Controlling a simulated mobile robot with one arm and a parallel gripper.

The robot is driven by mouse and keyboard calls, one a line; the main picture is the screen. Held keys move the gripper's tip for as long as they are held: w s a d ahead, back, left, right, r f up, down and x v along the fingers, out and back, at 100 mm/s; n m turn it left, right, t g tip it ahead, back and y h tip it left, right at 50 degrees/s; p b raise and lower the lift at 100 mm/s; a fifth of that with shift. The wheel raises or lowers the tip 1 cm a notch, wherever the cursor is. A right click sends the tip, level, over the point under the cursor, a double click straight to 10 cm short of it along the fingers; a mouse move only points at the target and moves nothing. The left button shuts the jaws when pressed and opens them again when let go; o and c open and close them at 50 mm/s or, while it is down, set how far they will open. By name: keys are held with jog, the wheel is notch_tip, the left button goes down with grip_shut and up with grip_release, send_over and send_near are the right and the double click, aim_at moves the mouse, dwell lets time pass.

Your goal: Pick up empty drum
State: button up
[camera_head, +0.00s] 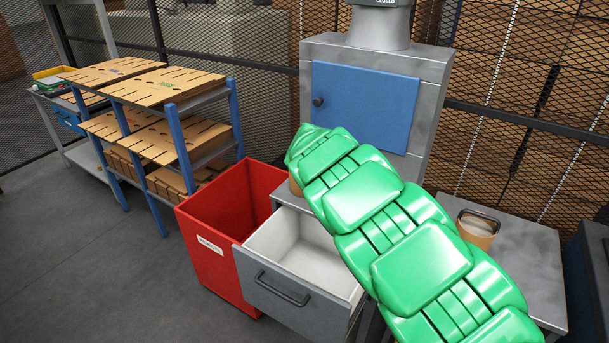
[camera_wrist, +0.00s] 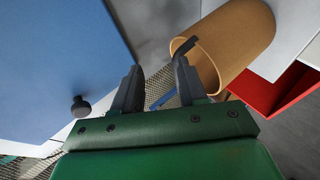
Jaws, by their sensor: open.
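A tan drum (camera_wrist: 235,45) with a dark handle (camera_wrist: 186,47) fills the upper right of the wrist view. Its open mouth faces my gripper, and the part of the inside that shows looks bare. My gripper (camera_wrist: 158,70) is open, with nothing between its fingers. Its right finger is close to the handle and rim; I cannot tell whether they touch. In the head view only a sliver of this drum (camera_head: 295,188) shows beside my green arm, which hides my fingers. A second tan drum (camera_head: 477,228), with a handle and pale inside, stands on the right-hand table.
A grey cabinet (camera_head: 436,75) with a blue door (camera_head: 362,105) stands behind my arm. A grey drawer (camera_head: 285,300) is pulled out, its visible inside bare. A red bin (camera_head: 205,262) is left of it. A rack (camera_head: 170,118) of slotted boards stands further left. Floor is clear in front.

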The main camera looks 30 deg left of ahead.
jog(key=w+a+f, duration=0.4)
jog(key=a+f, duration=0.1)
jog(key=a, duration=0.1)
jog(key=shift+a+n+y, duration=0.25)
jog(key=shift+n+y, duration=0.15)
dwell(0.9)
grip_shut()
